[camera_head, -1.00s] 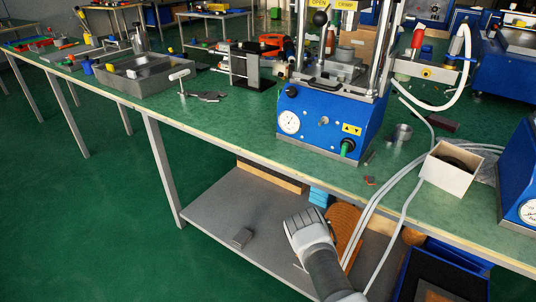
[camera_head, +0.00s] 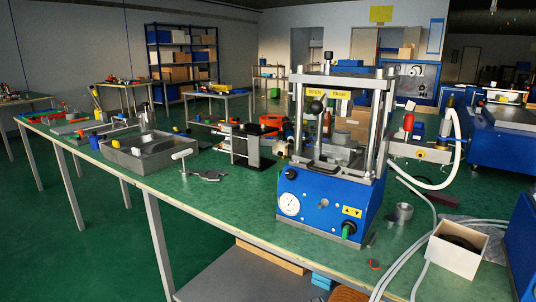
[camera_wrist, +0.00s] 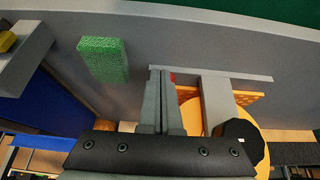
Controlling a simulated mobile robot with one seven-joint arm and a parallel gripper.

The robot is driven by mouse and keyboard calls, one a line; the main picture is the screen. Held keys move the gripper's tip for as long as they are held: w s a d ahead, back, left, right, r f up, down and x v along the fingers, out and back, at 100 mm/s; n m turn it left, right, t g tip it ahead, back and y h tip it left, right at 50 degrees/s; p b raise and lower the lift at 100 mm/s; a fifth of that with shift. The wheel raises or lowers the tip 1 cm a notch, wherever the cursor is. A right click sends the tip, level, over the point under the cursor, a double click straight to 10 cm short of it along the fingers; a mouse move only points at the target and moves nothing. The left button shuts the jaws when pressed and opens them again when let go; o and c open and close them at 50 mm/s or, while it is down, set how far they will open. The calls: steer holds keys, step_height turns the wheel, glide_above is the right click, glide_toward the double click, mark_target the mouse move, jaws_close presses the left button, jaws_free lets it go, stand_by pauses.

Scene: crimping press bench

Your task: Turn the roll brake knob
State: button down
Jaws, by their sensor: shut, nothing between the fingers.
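In the wrist view a black lobed knob (camera_wrist: 238,142) sits on the face of a pale orange roll (camera_wrist: 200,118), to the right of my gripper; I take it to be the roll brake knob. A grey upright bar (camera_wrist: 218,100) crosses in front of the roll. My gripper (camera_wrist: 162,72) has its two grey fingers together with nothing between them. It is apart from the knob in the picture. The gripper is outside the head view, where only the edge of an orange-brown disc (camera_head: 347,295) shows below the bench.
A green block (camera_wrist: 104,58) lies left of the fingers on a grey surface. In the head view a blue press (camera_head: 322,198) stands on the green bench (camera_head: 240,215). Hoses (camera_head: 415,255) hang over the bench's front edge, near a white box (camera_head: 455,260).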

steer(key=shift+w+a, duration=0.5)
steer(key=shift+a, duration=0.1)
stand_by(0.5)
stand_by(0.3)
steer(key=shift+s+a, duration=0.3)
step_height(320, 180, up, 6)
steer(key=p, duration=0.4)
